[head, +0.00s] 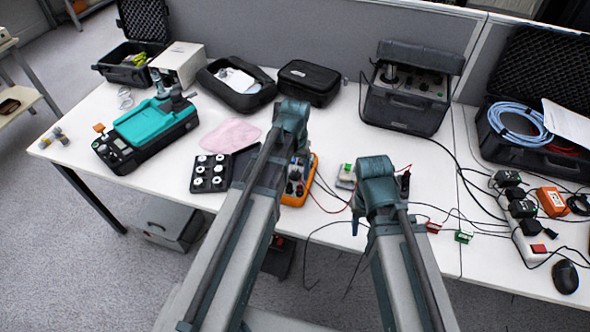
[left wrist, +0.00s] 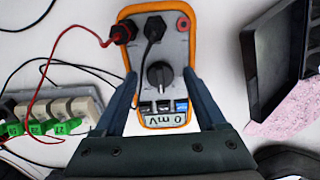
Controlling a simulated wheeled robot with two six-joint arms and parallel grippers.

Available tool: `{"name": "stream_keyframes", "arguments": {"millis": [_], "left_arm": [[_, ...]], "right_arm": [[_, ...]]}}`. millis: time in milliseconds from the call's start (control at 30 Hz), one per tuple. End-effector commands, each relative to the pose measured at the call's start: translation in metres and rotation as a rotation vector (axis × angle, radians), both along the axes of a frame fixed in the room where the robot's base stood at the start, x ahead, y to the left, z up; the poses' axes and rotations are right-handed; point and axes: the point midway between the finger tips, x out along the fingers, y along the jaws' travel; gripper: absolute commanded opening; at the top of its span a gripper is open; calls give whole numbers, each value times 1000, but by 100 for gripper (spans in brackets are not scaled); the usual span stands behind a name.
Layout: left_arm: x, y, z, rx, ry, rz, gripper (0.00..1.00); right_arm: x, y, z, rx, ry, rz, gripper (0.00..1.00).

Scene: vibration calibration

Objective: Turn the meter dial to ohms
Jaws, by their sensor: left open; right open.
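The meter (left wrist: 178,45) is a grey box with an orange rim, lying on the white table; its orange body also shows in the head view (head: 297,196), partly hidden by my left arm. Its black dial (left wrist: 158,75) stands between the tips of my left gripper (left wrist: 160,77), which is open with a finger on each side and a gap to the dial. In the head view my left gripper (head: 293,150) is over the meter. My right gripper (head: 376,190) is to the right; its fingers are mostly hidden.
A terminal block with green connectors (left wrist: 50,115) lies beside the meter with loose leads around. A black tray (left wrist: 270,60) and a pink cloth (head: 230,134) are on its other side. A knob board (head: 210,172) lies left of my left arm. Cases stand along the back.

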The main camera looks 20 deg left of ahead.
Motion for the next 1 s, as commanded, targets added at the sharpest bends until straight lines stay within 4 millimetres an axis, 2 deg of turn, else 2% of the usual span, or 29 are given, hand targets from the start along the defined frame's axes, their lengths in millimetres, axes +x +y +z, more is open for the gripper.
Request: {"name": "stream_keyframes", "arguments": {"millis": [267, 1000], "left_arm": [[0, 0, 22, 0, 0, 0, 73], [0, 0, 130, 0, 0, 0, 73]], "right_arm": [[0, 0, 22, 0, 0, 0, 50], [0, 0, 130, 0, 0, 0, 50]]}}
